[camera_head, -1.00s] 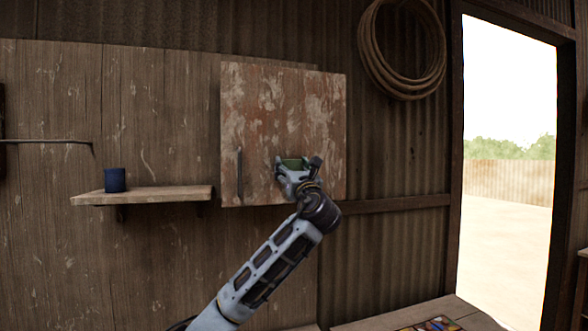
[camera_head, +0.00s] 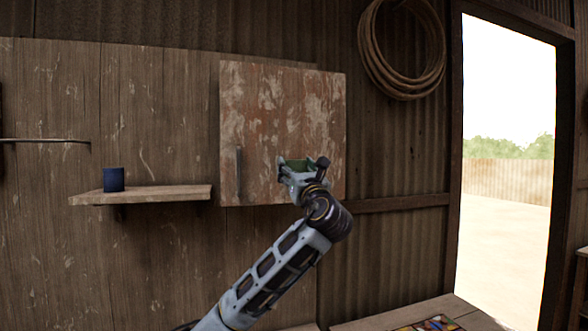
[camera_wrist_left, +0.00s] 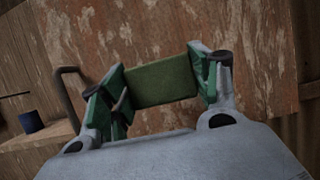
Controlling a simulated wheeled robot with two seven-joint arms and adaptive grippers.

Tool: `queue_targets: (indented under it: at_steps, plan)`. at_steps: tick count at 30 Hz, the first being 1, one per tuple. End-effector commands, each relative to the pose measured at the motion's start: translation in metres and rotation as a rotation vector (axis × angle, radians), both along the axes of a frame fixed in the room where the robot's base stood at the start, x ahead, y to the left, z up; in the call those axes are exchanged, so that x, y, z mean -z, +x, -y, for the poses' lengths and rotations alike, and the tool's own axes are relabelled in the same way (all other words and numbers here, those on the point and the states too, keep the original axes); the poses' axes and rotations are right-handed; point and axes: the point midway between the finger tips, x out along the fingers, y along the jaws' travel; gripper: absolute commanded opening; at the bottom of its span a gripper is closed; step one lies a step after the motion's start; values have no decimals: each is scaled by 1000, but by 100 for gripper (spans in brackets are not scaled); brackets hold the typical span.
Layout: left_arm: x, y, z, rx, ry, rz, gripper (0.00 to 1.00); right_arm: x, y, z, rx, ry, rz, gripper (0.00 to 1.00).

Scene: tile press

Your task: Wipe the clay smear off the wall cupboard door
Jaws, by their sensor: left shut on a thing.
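The wall cupboard door (camera_head: 265,115) is a reddish-brown worn wooden panel with pale patches and a dark vertical handle (camera_head: 239,175) at its lower left. I cannot tell a clay smear from these patches. My left gripper (camera_head: 296,166) is in front of the lower right part of the door. It is shut on a green sponge-like block (camera_wrist_left: 162,82), which faces the door in the left wrist view. I cannot tell whether the block touches the door. The left gripper also shows in that view (camera_wrist_left: 158,85). My right gripper is not in view.
A wooden shelf (camera_head: 150,195) with a dark blue cup (camera_head: 113,179) is left of the cupboard. A coil of rope (camera_head: 402,88) hangs at the upper right. An open doorway (camera_head: 505,220) is at the far right. A bench top (camera_head: 385,322) shows at the bottom right.

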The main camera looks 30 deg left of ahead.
Motion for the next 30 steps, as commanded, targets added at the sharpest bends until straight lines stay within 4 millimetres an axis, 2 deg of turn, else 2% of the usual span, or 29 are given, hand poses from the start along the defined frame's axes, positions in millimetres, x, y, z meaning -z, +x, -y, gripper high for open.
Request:
queue_targets:
  at_steps: [6,20,30]
  plan:
    - [0,-7,8,2,-1,1,43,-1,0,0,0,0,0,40]
    - [0,-9,10,1,0,0,43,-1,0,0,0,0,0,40]
    - [-1,-21,24,1,0,0,43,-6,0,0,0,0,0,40]
